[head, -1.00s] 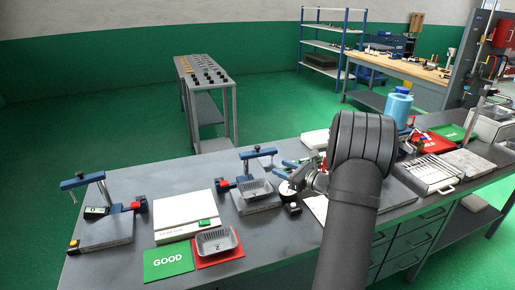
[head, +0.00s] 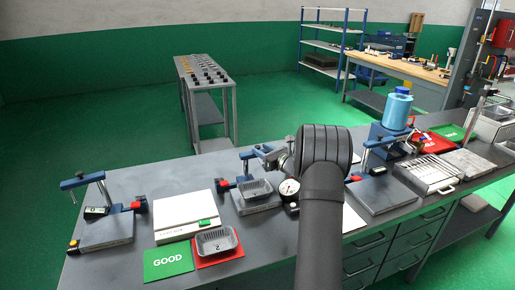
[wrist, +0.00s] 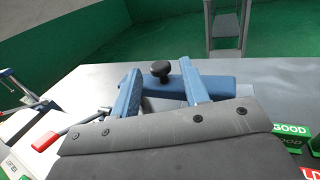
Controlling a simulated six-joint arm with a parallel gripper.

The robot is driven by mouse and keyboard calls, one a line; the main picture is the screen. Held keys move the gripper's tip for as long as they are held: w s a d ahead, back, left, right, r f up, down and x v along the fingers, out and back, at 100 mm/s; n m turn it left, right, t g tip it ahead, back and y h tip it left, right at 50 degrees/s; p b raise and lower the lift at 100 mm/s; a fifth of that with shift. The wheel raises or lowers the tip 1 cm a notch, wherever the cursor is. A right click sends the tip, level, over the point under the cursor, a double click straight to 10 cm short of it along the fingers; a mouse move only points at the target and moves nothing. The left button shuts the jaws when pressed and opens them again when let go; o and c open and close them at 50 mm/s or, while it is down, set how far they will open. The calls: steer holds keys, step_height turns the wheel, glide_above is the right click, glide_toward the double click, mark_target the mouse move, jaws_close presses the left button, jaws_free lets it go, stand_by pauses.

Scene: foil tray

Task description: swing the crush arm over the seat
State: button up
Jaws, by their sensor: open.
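The middle fixture's blue crush arm (head: 246,155) stands at the back of its block, partly hidden by my gripper in the head view. In the wrist view the crush arm (wrist: 222,83) shows as a blue bar with a black knob (wrist: 161,69) on top. My gripper (head: 266,151) is open at the crush arm; in the wrist view its two fingers (wrist: 163,90) stand apart, with the knob between them. Whether they touch the bar, I cannot tell. A foil tray (head: 255,189) sits on the fixture's seat, in front of the crush arm. A round dial gauge (head: 289,187) is right of it.
A left fixture (head: 105,234) and a right fixture (head: 385,196) have similar blue arms. A white box (head: 186,211), a second foil tray (head: 216,240) on a red card and a green GOOD card (head: 168,262) lie in front. Behind the middle fixture, the bench looks clear.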

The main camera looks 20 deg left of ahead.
mark_target(259, 148)
steer(key=shift+x, duration=1.65)
jaws_close()
